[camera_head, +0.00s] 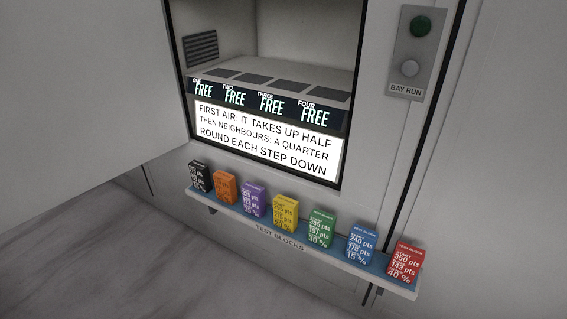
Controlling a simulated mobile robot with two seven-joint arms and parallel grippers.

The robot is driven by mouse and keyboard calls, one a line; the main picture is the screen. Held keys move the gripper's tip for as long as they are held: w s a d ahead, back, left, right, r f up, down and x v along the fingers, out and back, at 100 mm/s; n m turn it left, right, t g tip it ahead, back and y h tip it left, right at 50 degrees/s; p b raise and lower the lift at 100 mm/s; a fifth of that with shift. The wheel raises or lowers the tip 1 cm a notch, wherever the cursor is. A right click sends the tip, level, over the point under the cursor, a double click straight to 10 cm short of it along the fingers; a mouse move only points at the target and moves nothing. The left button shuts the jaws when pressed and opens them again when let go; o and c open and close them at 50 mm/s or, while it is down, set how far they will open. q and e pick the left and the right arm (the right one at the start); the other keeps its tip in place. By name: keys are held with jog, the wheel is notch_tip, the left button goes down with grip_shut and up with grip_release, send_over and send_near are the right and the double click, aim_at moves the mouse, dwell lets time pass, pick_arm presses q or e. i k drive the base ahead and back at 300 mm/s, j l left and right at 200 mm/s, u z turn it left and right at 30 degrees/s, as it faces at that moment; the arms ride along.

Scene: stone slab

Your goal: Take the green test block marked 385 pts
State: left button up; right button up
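The green test block (321,229) stands upright on a narrow shelf (283,241) labelled TEST BLOCKS. Its front shows white print that reads 385 pts, then what looks like 197 pts and 30 %. It stands between the yellow block (286,212) on its left and the blue block (360,245) on its right, with small gaps on both sides. Neither of my grippers shows in the head view.
Black (199,177), orange (224,187), purple (252,199) and red (404,263) blocks share the shelf. Above is an open cabinet bay with FREE slots (270,103) and a lit sign (265,138). A BAY RUN panel (408,70) is at right; an open door (80,90) fills the left.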

aim_at(321, 227)
jog(key=u, duration=0.45)
jog(key=k+j, duration=0.15)
jog(key=k, duration=0.3)
jog(key=k+j, duration=0.1)
jog(key=k, duration=0.3)
jog(key=u, duration=0.05)
